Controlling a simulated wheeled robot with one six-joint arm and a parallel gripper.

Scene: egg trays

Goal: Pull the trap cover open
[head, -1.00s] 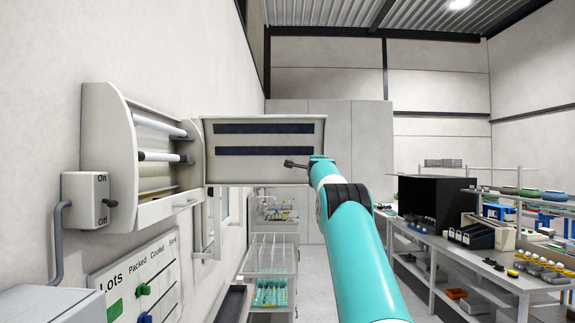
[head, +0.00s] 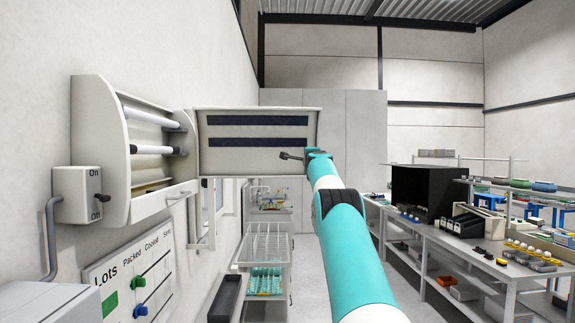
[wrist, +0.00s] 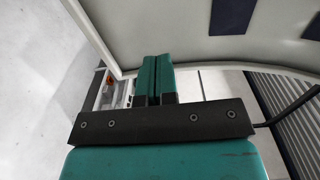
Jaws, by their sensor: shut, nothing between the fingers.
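The trap cover (head: 256,128) is a cream panel with two dark strips on its inner face. In the head view it stands swung out from the wall-mounted trap (head: 103,150), whose white tubes are exposed. My gripper (head: 318,154) is at the cover's lower right corner and appears small there. In the wrist view the cover's pale inner face (wrist: 215,50) and dark strips fill the upper right. My gripper's teal fingers (wrist: 155,62) are together, empty, close to the cover's edge. I cannot tell if they touch it.
An On/Off switch box (head: 78,194) and a Lots board (head: 130,277) are on the left wall. A wire rack (head: 262,248) with trays stands below the cover. A workbench (head: 490,262) with several items runs along the right. Open floor lies between them.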

